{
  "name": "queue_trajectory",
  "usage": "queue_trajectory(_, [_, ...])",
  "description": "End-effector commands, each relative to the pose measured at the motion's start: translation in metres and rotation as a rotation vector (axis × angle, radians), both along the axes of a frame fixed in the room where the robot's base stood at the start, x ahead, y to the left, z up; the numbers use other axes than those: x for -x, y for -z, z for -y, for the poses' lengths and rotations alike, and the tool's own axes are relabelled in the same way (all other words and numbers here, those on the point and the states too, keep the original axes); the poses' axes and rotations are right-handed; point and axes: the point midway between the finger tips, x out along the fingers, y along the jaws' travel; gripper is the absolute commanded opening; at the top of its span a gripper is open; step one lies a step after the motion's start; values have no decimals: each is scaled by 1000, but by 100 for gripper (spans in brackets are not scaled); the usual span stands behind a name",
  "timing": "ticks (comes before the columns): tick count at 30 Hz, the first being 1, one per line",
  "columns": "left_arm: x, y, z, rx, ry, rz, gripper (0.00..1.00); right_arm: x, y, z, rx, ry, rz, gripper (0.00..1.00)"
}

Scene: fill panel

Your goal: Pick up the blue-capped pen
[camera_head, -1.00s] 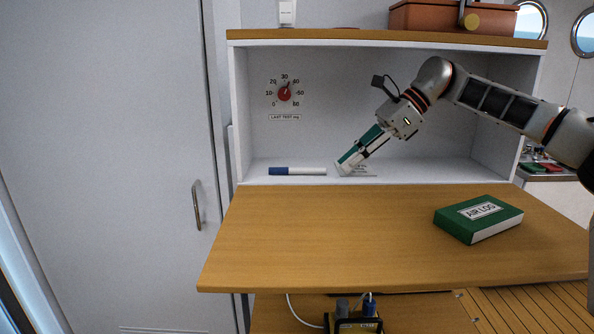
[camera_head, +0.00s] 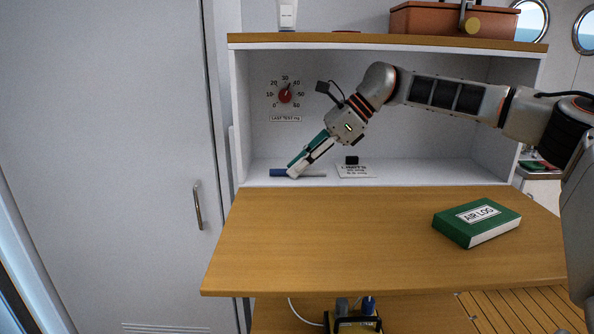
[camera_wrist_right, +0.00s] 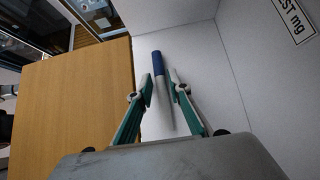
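The blue-capped pen (camera_head: 282,172) lies flat on the white shelf floor of the cubby, its blue cap to the left and its pale barrel to the right. My right gripper (camera_head: 293,172) reaches down to it from the upper right and covers part of the barrel in the head view. In the right wrist view, the pen (camera_wrist_right: 157,65) lies between the two green-sided fingers of my right gripper (camera_wrist_right: 160,82). The fingers are apart, with a gap on both sides of the pen. My left gripper is not in view.
A small printed card with a black clip (camera_head: 352,168) stands on the shelf right of the pen. A green air log book (camera_head: 477,221) lies on the wooden desk (camera_head: 330,245). A dial (camera_head: 285,95) is on the back wall. The desk's left side is clear.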

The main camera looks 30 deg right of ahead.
Motion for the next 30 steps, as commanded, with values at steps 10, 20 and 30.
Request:
queue_trajectory(10, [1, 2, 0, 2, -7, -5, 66, 0, 0, 0, -1, 1, 1, 0])
queue_trajectory(20, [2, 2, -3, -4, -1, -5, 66, 0, 0, 0, -1, 1, 1, 0])
queue_trajectory(30, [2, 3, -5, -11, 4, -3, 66, -3, -8, -13, 0, -4, 2, 0])
